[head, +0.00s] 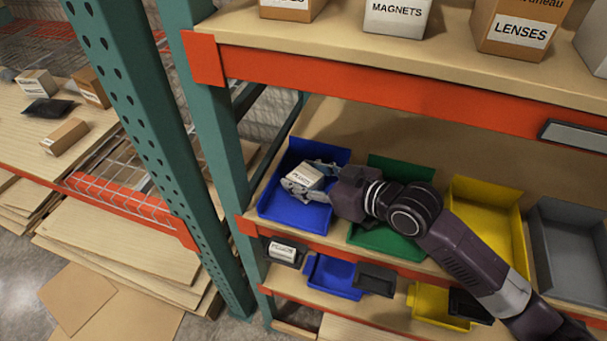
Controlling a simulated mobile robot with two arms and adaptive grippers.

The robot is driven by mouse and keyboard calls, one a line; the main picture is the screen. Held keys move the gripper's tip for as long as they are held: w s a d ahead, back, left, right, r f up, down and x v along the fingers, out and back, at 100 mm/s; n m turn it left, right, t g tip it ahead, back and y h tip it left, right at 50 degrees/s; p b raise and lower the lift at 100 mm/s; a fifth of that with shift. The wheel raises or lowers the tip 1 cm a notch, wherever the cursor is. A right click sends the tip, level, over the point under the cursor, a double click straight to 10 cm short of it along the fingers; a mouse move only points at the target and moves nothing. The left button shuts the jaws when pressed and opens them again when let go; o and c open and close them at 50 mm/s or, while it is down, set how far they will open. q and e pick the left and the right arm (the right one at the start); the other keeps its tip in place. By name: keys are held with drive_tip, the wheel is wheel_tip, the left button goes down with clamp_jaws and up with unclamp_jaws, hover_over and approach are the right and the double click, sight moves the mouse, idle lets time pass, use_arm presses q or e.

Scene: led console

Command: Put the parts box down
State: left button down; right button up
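The parts box (306,175) is a small light carton with a printed label. It is over the blue bin (284,213) on the middle shelf. My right gripper (302,183) reaches in from the right, its fingers on both sides of the box. It appears shut on the box. I cannot tell whether the box touches the bin floor. My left gripper is not in view.
A green bin (382,241), a yellow bin (489,222) and a grey bin (571,250) stand to the right on the same shelf. The upper shelf's orange beam (380,88) runs above my arm. A teal upright (217,130) stands close to the left of the blue bin.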

drive_tip(key=o, duration=0.4)
drive_tip(key=shift+c, duration=0.2)
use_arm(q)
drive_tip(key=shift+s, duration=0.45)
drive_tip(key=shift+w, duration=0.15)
use_arm(e)
drive_tip(key=shift+s+d+r, duration=0.1)
drive_tip(key=shift+d, duration=0.1)
drive_tip(key=b+v, duration=0.2)
drive_tip(key=v, duration=0.8)
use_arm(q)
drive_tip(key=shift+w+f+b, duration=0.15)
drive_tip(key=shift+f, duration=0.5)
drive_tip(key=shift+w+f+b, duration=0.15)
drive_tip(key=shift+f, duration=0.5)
use_arm(e)
drive_tip(key=shift+v, duration=0.8)
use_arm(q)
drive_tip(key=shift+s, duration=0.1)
use_arm(e)
drive_tip(key=shift+a+r, duration=0.1)
drive_tip(key=shift+r, duration=0.05)
